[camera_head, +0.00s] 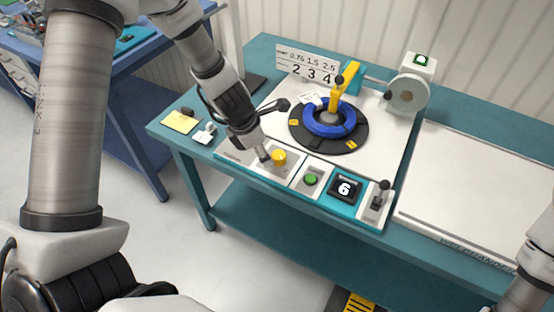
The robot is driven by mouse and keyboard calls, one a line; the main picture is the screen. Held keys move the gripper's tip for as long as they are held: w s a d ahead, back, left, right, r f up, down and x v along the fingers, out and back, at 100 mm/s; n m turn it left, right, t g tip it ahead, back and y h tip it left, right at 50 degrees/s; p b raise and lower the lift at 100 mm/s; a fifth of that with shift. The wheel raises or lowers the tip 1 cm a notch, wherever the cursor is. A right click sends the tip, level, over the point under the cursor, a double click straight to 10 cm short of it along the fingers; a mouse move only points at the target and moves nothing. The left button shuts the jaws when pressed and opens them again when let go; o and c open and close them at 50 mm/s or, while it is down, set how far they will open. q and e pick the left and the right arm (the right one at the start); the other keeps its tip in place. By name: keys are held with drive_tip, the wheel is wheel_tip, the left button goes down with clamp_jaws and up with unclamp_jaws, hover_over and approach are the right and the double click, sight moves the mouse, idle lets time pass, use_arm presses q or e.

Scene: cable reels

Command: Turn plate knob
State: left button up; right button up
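A yellow knob (279,157) stands on a light panel at the front edge of the teal bench. It is the likely plate knob, though I read no label beside it. My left gripper (264,160) points down at the panel, with its tip just left of the knob. Whether it touches the knob is unclear, and its finger opening cannot be made out. The round black plate (356,142) lies behind, with a blue ring (329,126) of cable on it. On the right, only part of my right arm shows; its gripper is outside the picture.
Right of the knob are a green button (311,180), a display (345,188) reading 6 and a black-topped lever (379,195). A yellow arm (343,83) rises over the ring. A number sign (306,67) stands behind. The bench's right-hand white surface (470,185) is clear.

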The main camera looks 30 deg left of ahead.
sight(277, 155)
use_arm(q)
drive_tip(key=shift+w+d+r+n+t+h+b, duration=0.15)
drive_tip(key=shift+w+d+r+n+b, duration=0.15)
drive_tip(key=shift+w+n, duration=0.2)
drive_tip(key=shift+w+d+r+n+t+h+b, duration=0.1)
drive_tip(key=shift+w+r+n+t+h+b, duration=0.1)
drive_tip(key=shift+w+r+n, duration=0.3)
drive_tip(key=b+x, duration=0.2)
drive_tip(key=x, duration=0.1)
drive_tip(key=b+x, duration=0.3)
drive_tip(key=shift+s+a+f, duration=0.1)
drive_tip(key=shift+f, duration=0.3)
drive_tip(key=shift+w+f, duration=0.2)
drive_tip(key=shift+s, duration=0.1)
drive_tip(key=c, duration=1.1)
